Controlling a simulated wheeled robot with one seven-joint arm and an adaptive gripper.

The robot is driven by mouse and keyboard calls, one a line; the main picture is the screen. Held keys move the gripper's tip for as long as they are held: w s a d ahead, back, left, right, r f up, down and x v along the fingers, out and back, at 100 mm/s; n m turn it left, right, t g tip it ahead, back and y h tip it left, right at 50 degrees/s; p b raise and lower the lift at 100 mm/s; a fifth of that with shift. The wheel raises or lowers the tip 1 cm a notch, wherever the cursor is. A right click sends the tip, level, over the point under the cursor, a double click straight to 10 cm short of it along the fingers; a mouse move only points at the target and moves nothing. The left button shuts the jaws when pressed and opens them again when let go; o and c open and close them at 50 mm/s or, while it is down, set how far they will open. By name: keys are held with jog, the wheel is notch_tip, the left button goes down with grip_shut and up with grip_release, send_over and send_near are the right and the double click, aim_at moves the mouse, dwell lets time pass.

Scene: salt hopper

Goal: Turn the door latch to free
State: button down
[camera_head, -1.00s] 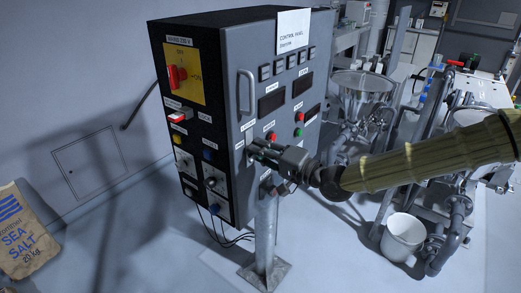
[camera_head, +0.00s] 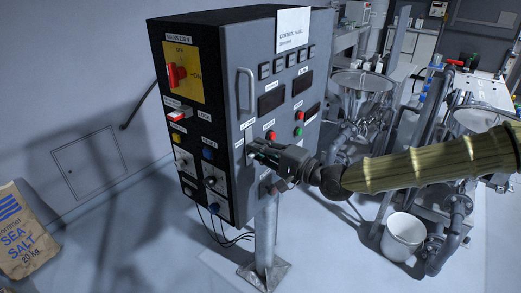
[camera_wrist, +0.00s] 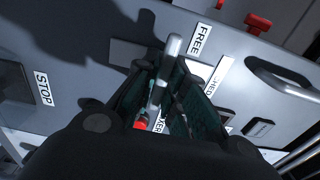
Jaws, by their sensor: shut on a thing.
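The door latch (camera_wrist: 171,48) is a pale metal lever on the grey cabinet door. In the wrist view it stands between the two dark finger pads of my gripper (camera_wrist: 163,88), which is shut on it. The lever's upper end lies just left of the FREE label (camera_wrist: 201,39); a second, partly covered label (camera_wrist: 217,76) is to the right. I cannot tell which label the lever is set to. In the head view my gripper (camera_head: 257,151) is against the lower left of the control panel door (camera_head: 240,110) and hides the latch.
A door pull handle (camera_head: 246,91) is above the latch, with red and green buttons (camera_head: 298,131) to its right. The side panel carries a red rotary switch (camera_head: 176,76). A post (camera_head: 266,235), a white bucket (camera_head: 403,237) and steel machinery stand nearby.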

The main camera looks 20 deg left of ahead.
jog(key=c, duration=1.5)
grip_release()
jog(key=shift+v, duration=6)
jog(key=s+d+f+g+h, duration=0.15)
jog(key=s+f, duration=0.35)
jog(key=f, duration=0.6)
jog(key=s+d+f+h, duration=0.25)
jog(key=s+f, duration=0.25)
jog(key=f, duration=0.6)
jog(key=s+d+f+g+h, duration=0.1)
jog(key=s+f+h, duration=0.3)
jog(key=f, duration=0.8)
jog(key=s+d+f+n+g+h, duration=0.2)
jog(key=s+d+f+g+h, duration=0.15)
jog(key=s+d+f, duration=0.8)
jog(key=s+d+f+h, duration=0.1)
jog(key=s+d, duration=0.1)
jog(key=d, duration=0.2)
jog(key=s+d+n+h, duration=0.1)
jog(key=s+d+h, duration=0.1)
jog(key=d, duration=0.3)
jog(key=s+d+f+h, duration=0.1)
jog(key=s+d+h, duration=0.1)
jog(key=d, duration=0.3)
jog(key=shift+s+d+f+n+h, duration=0.1)
jog(key=shift+s+f+n+h, duration=0.1)
jog(key=shift+s, duration=0.2)
jog(key=shift+s+d+f+n+h, duration=0.1)
jog(key=shift+s+n, duration=0.1)
jog(key=shift+s, duration=0.2)
